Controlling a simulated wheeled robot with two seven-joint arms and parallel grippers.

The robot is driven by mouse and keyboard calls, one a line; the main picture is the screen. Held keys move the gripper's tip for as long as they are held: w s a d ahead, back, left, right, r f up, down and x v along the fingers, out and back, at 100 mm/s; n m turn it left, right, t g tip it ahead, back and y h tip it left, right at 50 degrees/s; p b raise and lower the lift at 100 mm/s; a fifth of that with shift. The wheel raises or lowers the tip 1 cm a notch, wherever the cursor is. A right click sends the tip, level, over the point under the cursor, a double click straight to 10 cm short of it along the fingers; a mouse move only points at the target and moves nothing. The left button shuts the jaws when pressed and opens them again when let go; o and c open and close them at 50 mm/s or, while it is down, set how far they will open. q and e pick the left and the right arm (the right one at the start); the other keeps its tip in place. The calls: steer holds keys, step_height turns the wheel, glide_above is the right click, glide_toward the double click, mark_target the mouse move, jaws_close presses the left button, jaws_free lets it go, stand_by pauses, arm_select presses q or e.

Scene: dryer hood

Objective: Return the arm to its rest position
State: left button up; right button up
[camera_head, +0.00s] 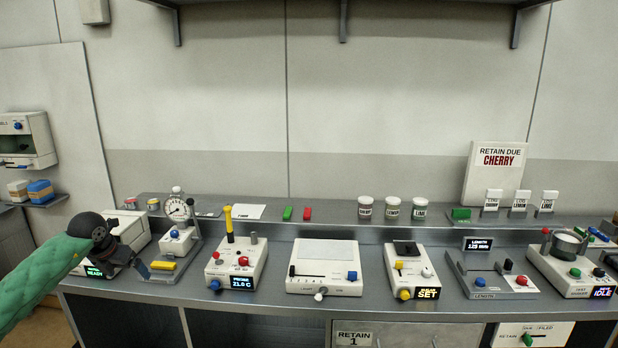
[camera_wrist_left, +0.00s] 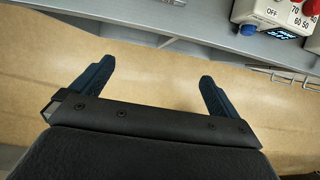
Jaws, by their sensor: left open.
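My left arm, in a green sleeve, comes in from the left edge of the head view. Its dark gripper (camera_head: 128,258) is at the left end of the bench, in front of a white device with a green display reading READY (camera_head: 95,271). In the left wrist view my left gripper (camera_wrist_left: 150,85) has its two dark fingers wide apart with nothing between them. Below the fingers there is a plain tan surface (camera_wrist_left: 150,65). My right gripper is in neither view.
A grey bench (camera_head: 240,303) carries a dial gauge stand (camera_head: 178,208), a device reading 21.0 (camera_head: 236,265) and several other instruments. Lidded jars (camera_head: 392,208) and a RETAIN DUE CHERRY sign (camera_head: 495,172) stand on the rear ledge. A shelf (camera_head: 340,3) hangs above. The wall space between is clear.

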arm_select(q)
steer(key=s+d+f+n+t+h, duration=0.2)
steer(key=d+f+n+t+h, duration=0.75)
steer(key=d+f, duration=1.5)
steer(key=s+a+f+n+g+y, duration=0.1)
steer(key=s+f+n+y, duration=0.4)
steer(key=s+f+n, duration=0.7)
steer(key=s+f+n+g+y, duration=0.2)
steer(key=s+f+n+y, duration=0.45)
steer(key=f, duration=0.95)
steer(key=s+d+f+n+g, duration=0.2)
steer(key=s+f, duration=0.4)
steer(key=s, duration=0.4)
steer(key=s+d+f+n+g+h, duration=0.1)
steer(key=s+d+f+g, duration=0.3)
steer(key=s, duration=0.7)
steer(key=s+d+f+n+g, duration=0.3)
steer(key=s+f, duration=0.5)
steer(key=s, duration=0.2)
steer(key=shift+s+d+n+h, duration=0.35)
steer(key=shift+n+h, duration=0.05)
steer(key=shift+w+g, duration=0.1)
steer(key=shift+g, duration=0.15)
